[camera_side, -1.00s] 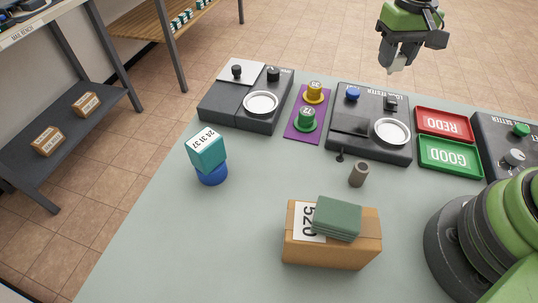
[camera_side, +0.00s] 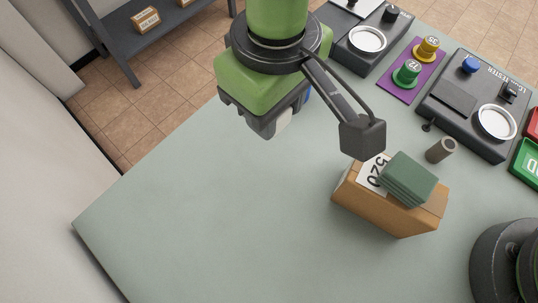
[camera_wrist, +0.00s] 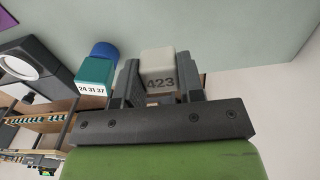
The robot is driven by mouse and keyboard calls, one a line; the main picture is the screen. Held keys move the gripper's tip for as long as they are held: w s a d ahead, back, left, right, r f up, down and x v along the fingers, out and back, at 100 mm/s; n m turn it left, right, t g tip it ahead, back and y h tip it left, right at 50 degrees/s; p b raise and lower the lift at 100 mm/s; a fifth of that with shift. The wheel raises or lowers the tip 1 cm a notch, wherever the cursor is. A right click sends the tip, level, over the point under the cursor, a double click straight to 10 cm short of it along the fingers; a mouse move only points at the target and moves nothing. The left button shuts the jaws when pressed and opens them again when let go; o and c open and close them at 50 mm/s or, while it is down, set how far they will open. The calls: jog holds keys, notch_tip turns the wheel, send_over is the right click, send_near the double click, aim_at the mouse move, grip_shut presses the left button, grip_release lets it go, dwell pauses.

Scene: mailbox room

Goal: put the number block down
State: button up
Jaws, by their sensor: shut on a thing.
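The number block (camera_wrist: 158,63) is pale grey-white and shows "423" in the wrist view. My gripper (camera_wrist: 160,84) is shut on it, with one dark finger at each side. In the side view my gripper (camera_side: 268,122) is above the grey-green table (camera_side: 210,215), left of a cardboard box. A pale part of the block (camera_side: 284,122) shows below the jaws. The side view does not show clearly how high the block is above the table.
A teal block marked "24 31 37" (camera_wrist: 96,75) is by a blue round piece (camera_wrist: 104,50). A cardboard box (camera_side: 385,211) marked "520" carries a green block (camera_side: 409,178). Testers and a purple mat (camera_side: 399,88) lie at back right. The front-left table is clear.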

jog(key=f, duration=0.3)
jog(key=s+f, duration=0.1)
jog(key=f, duration=0.1)
jog(key=shift+a+f, duration=0.15)
jog(key=shift+a, duration=0.15)
jog(key=shift+f, duration=2.35)
jog(key=shift+f, duration=0.1)
jog(key=o, duration=0.9)
